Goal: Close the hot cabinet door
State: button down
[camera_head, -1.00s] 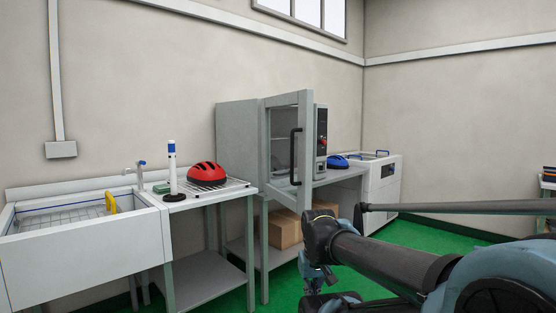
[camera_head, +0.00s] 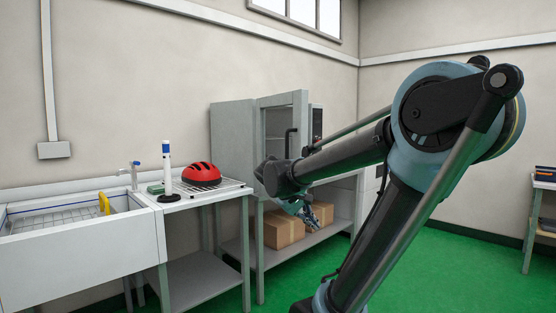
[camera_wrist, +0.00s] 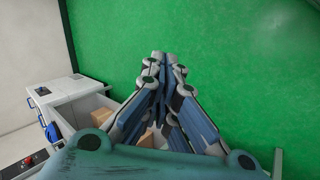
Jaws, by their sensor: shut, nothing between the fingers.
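The hot cabinet (camera_head: 232,145) is a grey box on a bench against the back wall. Its framed glass door (camera_head: 300,105) stands open, swung out from the cabinet. My gripper (camera_head: 313,228) is shut and empty, pointing down below the door in front of the lower shelf. In the wrist view my fingers (camera_wrist: 166,58) meet over green floor.
Cardboard boxes (camera_head: 283,230) sit on the shelf under the bench. Left are a red helmet (camera_head: 201,173) on a rack, a white post (camera_head: 167,165) and a sink (camera_head: 80,240). Green floor (camera_head: 440,270) is free at right.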

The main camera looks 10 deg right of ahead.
jog(key=w+a+r+n+t+h, duration=0.2)
jog(key=w+a+r+h, duration=0.3)
jog(key=w+r, duration=0.7)
jog(key=w+a+r+t+h, duration=0.2)
jog(key=w+a+r, duration=0.1)
jog(key=w+a, duration=0.3)
jog(key=w+a+r+t+h, duration=0.15)
jog(key=w+a+r, duration=0.25)
jog(key=a, duration=0.4)
jog(key=x, duration=1.3)
jog(key=shift+w, duration=0.4)
jog(key=shift+d+t, duration=0.1)
jog(key=shift+t, duration=0.15)
